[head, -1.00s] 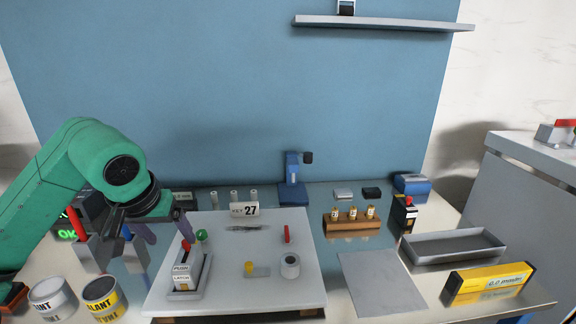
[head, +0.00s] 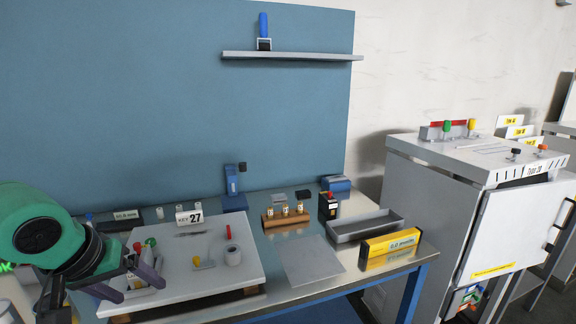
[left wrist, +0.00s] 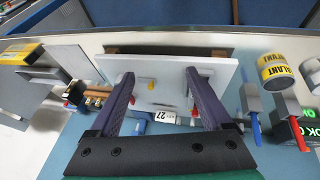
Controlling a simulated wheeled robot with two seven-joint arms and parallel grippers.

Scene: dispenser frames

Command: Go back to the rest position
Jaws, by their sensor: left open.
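My left gripper (head: 131,288) is at the lower left of the head view, over the left part of a white board (head: 190,268). Its purple fingers are spread apart. In the left wrist view the left gripper (left wrist: 160,75) shows the fingers wide apart, with the board (left wrist: 150,66) beyond and nothing between the tips. It partly hides the grey dispenser stand with red and green knobs (head: 150,242). My right gripper is in neither view.
On the table are a "27" sign (head: 189,216), a wooden vial rack (head: 285,220), a grey tray (head: 366,227) and a yellow box (head: 391,245). A grey cabinet (head: 440,180) stands at the right. A wall shelf (head: 290,56) is above. A grey mat (head: 306,262) is bare.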

